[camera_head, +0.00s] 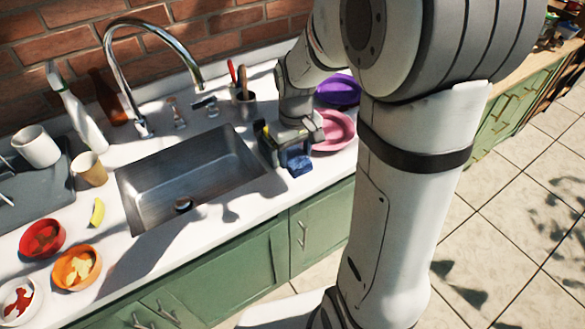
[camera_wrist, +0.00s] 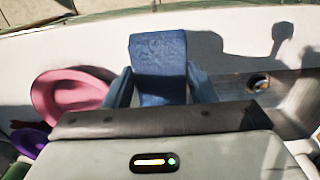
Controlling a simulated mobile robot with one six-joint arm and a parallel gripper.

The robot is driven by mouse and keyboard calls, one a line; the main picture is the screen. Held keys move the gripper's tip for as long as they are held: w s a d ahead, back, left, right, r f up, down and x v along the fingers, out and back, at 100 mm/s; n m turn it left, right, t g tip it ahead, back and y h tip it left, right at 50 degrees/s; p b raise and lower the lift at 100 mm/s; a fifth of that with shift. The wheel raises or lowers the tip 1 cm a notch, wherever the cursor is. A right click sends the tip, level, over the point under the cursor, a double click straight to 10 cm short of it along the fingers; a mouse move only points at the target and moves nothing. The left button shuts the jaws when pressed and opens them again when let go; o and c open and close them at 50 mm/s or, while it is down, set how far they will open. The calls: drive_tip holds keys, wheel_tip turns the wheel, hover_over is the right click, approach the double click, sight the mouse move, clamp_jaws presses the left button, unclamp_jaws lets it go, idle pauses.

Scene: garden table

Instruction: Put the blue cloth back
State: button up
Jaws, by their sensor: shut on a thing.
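The blue cloth (camera_wrist: 158,55) is a folded blue block between the two fingers of my gripper (camera_wrist: 160,88) in the wrist view. My gripper is shut on it. In the head view the blue cloth (camera_head: 299,166) shows at the tip of my gripper (camera_head: 290,152), over the white counter just right of the sink. I cannot tell whether the cloth touches the counter.
The steel sink (camera_head: 185,178) lies left of my gripper. A pink bowl (camera_head: 334,131) and a purple bowl (camera_head: 340,90) stand close on its right. A utensil cup (camera_head: 243,105) stands behind. Red (camera_head: 42,238) and orange (camera_head: 77,268) bowls sit at the left front.

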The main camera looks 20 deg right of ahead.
sight(293, 181)
wheel_tip(293, 181, down, 2)
drive_tip(key=shift+w+a+f, duration=0.15)
drive_tip(key=shift+a+f, duration=0.1)
drive_tip(key=shift+f, duration=1.8)
drive_tip(key=shift+f, duration=0.15)
drive_tip(key=o, duration=1)
